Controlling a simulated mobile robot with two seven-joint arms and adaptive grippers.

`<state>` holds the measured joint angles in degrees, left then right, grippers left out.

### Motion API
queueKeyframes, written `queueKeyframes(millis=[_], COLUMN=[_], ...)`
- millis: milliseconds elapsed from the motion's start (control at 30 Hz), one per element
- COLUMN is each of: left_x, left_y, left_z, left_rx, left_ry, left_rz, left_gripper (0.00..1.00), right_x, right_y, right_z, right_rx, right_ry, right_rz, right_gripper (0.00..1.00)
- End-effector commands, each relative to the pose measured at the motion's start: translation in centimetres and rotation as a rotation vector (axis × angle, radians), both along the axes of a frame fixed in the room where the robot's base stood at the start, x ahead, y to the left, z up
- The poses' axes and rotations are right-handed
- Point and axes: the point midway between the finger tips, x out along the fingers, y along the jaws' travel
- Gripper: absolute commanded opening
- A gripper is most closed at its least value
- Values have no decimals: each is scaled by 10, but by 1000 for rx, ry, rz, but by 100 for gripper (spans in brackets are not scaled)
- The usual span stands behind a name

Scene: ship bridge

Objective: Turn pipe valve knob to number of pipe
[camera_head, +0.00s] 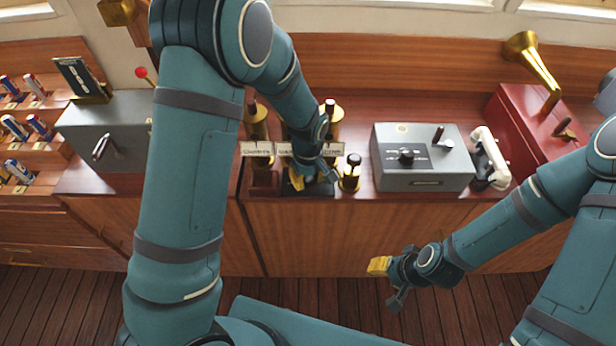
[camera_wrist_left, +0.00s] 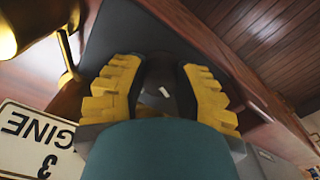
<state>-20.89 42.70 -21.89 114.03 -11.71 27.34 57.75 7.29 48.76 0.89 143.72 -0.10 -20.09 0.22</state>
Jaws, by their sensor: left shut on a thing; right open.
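My left gripper (camera_head: 300,178) is down on the counter at the row of brass pipes. In the left wrist view its yellow fingers (camera_wrist_left: 162,98) are shut on a dark knob (camera_wrist_left: 158,78) with a small white mark. A white sign (camera_wrist_left: 38,140) beside it shows upside down and reads "...GINE 3". In the head view, a left brass pipe (camera_head: 257,122) and a right brass pipe (camera_head: 334,116) stand behind white label signs (camera_head: 258,148). My left arm partly hides the middle of the row. My right gripper (camera_head: 385,272) is open and empty, in front of the counter.
A grey box (camera_head: 420,180) with a dial and lever, a white handset (camera_head: 490,158) and a red box (camera_head: 535,128) with a brass horn stand to the right. Another grey box (camera_head: 125,115) and racks of small cylinders (camera_head: 20,125) stand left. Floor before the counter is clear.

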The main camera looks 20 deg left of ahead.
Motion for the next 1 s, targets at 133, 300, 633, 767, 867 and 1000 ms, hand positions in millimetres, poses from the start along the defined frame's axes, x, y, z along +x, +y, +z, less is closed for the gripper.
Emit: queueKeyframes(millis=[133, 300, 633, 767, 867, 1000], left_x=[-1, -2, -2, -2, -2, -3], left_y=[-1, -1, 0, 0, 0, 0], left_z=[-1, -1, -1, -1, -1, -2], left_rx=[-1, -2, -2, -2, -2, -2], left_ry=[3, 3, 6, 5, 5, 6], left_rz=[-141, -301, -615, -736, -824, -932], left_gripper=[0, 0, 0, 0, 0, 0], right_x=[0, -1, -1, -1, -1, -1], right_y=[0, 0, 0, 0, 0, 0], right_z=[2, 2, 3, 3, 3, 4], right_rx=[0, 0, 0, 0, 0, 0], right_ry=[1, 2, 2, 2, 2, 2], right_rz=[0, 1, 1, 1, 1, 1], right_gripper=[47, 47, 47, 47, 47, 47])
